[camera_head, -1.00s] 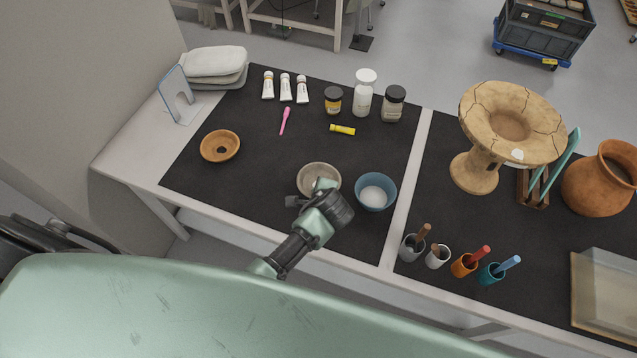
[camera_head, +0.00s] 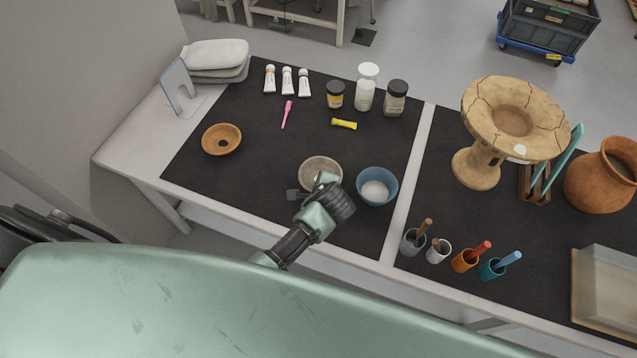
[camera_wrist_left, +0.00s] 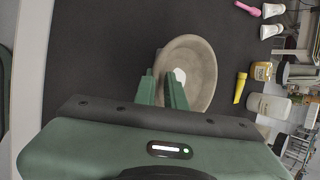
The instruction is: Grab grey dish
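The grey dish (camera_head: 319,168), a shallow round bowl, sits on the black mat, left of a blue bowl. It also shows in the left wrist view (camera_wrist_left: 200,72), with a pale patch inside. My left gripper (camera_head: 322,182) is at the dish's near side and covers part of it. In the left wrist view the two green fingers (camera_wrist_left: 161,84) are apart. One is outside the near rim and the other reaches over the inside, with the rim between them. I cannot tell whether they touch it. My right gripper is not in view.
The blue bowl (camera_head: 377,187) with white contents stands close to the right of the dish. An orange-brown dish (camera_head: 221,140) lies to the left. Tubes, jars and a yellow tube (camera_head: 344,124) lie behind. Cups with tools (camera_head: 465,260) stand front right.

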